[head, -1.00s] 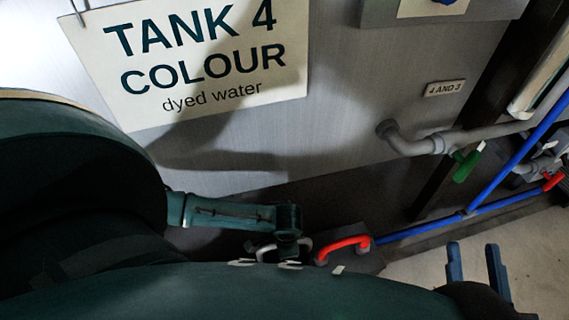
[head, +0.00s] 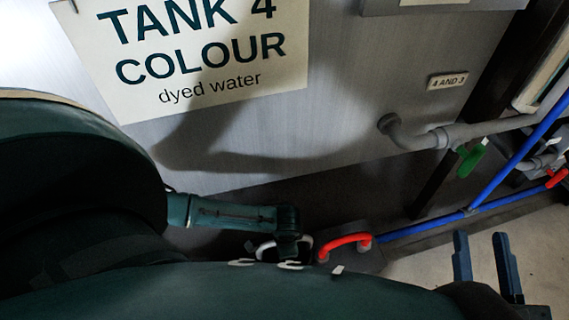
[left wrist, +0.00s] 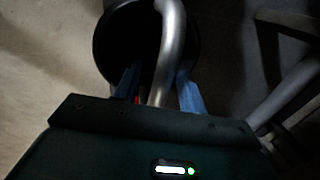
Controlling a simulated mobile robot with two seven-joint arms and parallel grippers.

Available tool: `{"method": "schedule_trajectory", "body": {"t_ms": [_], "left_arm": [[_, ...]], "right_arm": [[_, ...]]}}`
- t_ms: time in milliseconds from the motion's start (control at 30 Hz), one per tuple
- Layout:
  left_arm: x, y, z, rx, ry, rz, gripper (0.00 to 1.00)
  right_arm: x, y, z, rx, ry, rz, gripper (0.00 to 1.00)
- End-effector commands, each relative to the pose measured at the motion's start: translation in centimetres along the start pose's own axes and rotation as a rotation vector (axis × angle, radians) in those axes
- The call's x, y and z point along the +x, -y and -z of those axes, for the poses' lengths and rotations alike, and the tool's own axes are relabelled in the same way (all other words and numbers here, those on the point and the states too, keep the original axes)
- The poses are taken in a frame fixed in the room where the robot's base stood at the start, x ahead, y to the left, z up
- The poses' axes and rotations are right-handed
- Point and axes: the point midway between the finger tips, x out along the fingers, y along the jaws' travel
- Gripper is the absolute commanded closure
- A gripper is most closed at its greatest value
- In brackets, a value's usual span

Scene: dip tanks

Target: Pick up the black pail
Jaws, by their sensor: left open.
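A black round thing (left wrist: 112,45), which looks like the black pail, shows at the top of the left wrist view, just beyond my left gripper (left wrist: 158,73). The left gripper's blue fingers are apart. A thick grey curved bar (left wrist: 172,38) runs between them in the picture; I cannot tell whether it belongs to the pail or touches a finger. In the head view I cannot make out the pail or the left gripper; my dark green arm covers the lower left. My right gripper (head: 481,238) is open and empty at the lower right, over pale floor.
A grey tank wall with a "TANK 4 COLOUR" sign (head: 195,50) fills the back. A grey pipe (head: 470,132) with a green valve handle (head: 470,160), blue pipes (head: 425,226) and a red handle (head: 345,243) run along its right and foot. Pale floor (head: 420,275) shows at right.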

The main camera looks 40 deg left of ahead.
Motion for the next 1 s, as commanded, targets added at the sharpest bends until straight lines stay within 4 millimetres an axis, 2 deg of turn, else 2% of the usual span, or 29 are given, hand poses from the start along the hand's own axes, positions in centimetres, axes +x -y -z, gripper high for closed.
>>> {"method": "schedule_trajectory", "body": {"t_ms": [200,700,1000], "left_arm": [[0.03,0.01,-0.01,0.0,0.0,0.0,0.59],[0.02,0.02,-0.03,0.0,0.001,0.0,1.0],[0.02,0.02,-0.03,0.0,0.001,0.0,1.0]], "right_arm": [[-0.11,0.04,-0.16,0.002,0.005,-0.001,0.64],[-0.15,0.06,-0.24,0.003,0.008,-0.001,0.64],[-0.07,0.03,-0.16,0.002,0.005,-0.001,0.64]]}}
